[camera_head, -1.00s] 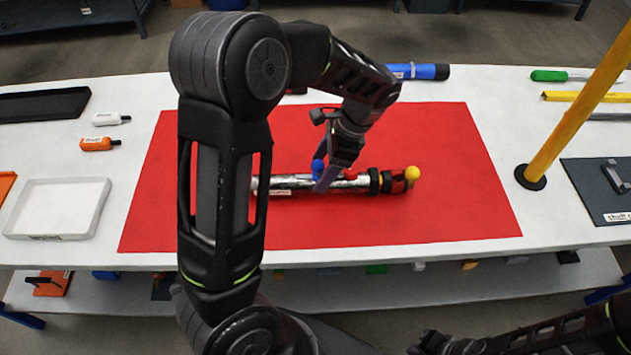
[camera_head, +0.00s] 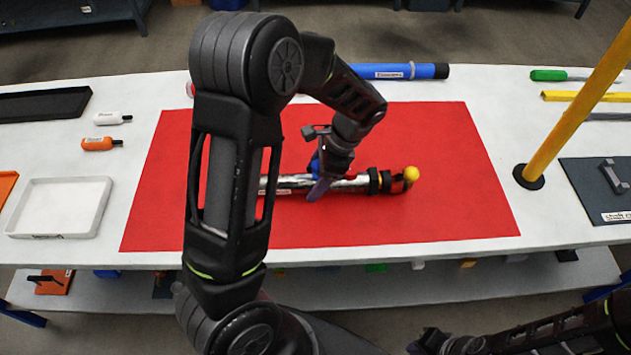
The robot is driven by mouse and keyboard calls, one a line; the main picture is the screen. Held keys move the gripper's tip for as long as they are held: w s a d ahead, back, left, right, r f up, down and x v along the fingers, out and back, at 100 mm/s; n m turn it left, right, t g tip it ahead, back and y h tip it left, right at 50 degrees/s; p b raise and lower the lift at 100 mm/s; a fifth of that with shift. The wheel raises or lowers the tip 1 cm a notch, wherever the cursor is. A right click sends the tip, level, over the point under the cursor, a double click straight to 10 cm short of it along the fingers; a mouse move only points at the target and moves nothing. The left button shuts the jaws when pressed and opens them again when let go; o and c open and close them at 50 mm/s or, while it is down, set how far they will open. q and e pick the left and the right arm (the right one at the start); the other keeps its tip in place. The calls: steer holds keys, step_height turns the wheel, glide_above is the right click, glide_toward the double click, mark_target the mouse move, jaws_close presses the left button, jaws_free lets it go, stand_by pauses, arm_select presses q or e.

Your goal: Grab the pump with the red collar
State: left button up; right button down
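A silver pump tube (camera_head: 350,184) lies across the middle of the red mat (camera_head: 450,210). It has black rings (camera_head: 380,181) toward its right end and a yellow ball (camera_head: 411,173) at that end. A small reddish part shows between the rings and the ball. My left gripper (camera_head: 319,184) is over the tube's middle, pointing down, with a finger across its front side. A blue part (camera_head: 314,163) shows beside the fingers. Its grip is too hidden to tell. My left arm covers the tube's left end. My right gripper (camera_head: 428,343) is low at the front edge, away from the tube.
A blue tube (camera_head: 400,71) lies behind the mat. A yellow post (camera_head: 575,105) stands at the right beside a dark tray (camera_head: 600,195). A white tray (camera_head: 60,207), an orange bottle (camera_head: 98,144) and a white bottle (camera_head: 110,118) are at the left. The mat's right part is clear.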

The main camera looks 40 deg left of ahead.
arm_select(q)
jaws_close()
stand_by(0.5)
steer(key=shift+r, duration=0.1)
